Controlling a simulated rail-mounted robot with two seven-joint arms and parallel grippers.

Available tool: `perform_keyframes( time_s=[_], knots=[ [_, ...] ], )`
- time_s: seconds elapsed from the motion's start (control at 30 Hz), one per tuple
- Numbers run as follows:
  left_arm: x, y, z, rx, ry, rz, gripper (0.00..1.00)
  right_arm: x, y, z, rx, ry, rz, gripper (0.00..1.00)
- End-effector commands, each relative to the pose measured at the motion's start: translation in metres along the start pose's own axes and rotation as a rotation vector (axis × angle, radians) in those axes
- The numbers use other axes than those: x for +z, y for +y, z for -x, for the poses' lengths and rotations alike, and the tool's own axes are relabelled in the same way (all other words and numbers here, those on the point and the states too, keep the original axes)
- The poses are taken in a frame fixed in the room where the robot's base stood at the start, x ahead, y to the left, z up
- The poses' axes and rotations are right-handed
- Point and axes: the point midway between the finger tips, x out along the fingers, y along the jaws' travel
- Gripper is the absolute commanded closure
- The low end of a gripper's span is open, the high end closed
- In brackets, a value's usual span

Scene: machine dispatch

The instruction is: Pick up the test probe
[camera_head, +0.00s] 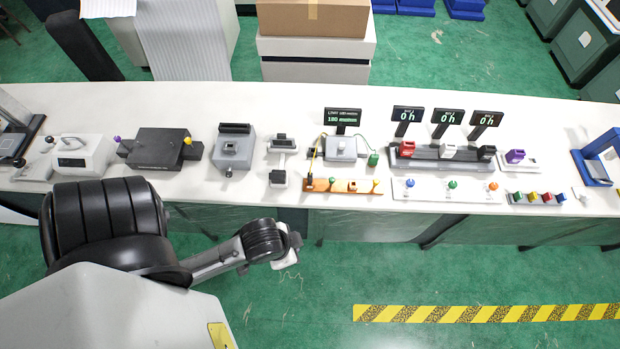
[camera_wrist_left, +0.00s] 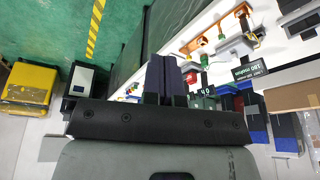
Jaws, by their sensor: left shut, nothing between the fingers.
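I cannot tell for certain which part is the test probe. A tester with a dark display (camera_head: 342,117) and a grey block (camera_head: 341,147) stands mid-bench. A yellow lead runs from it to an orange holder (camera_head: 346,187) carrying small dark and coloured pieces. A green lead runs to a small green block (camera_head: 373,159). The orange holder also shows in the left wrist view (camera_wrist_left: 193,45). My left gripper (camera_head: 293,246) is in front of the bench, over the floor, apart from the holder. Its fingers (camera_wrist_left: 168,75) are together and empty. My right gripper is not in view.
The white bench (camera_head: 235,198) carries a black box (camera_head: 160,148), a grey device (camera_head: 236,150), a rack with red, white and black blocks (camera_head: 440,160), and a blue stand (camera_head: 598,160). The green floor before the bench is open, with a yellow-black stripe (camera_head: 490,313).

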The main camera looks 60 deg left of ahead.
Motion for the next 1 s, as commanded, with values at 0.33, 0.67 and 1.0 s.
perform_keyframes(
  time_s=[0.33, 0.67, 1.0],
  knots=[
    [0.001, -0.002, 0.000, -0.004, -0.001, -0.005, 0.74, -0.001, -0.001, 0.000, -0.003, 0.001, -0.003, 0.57],
    [0.000, 0.000, 0.000, 0.001, 0.000, 0.002, 0.46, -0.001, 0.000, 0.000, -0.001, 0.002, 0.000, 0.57],
    [-0.007, -0.010, -0.029, -0.070, 0.041, -0.060, 0.46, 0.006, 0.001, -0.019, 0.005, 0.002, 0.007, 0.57]
  ],
)
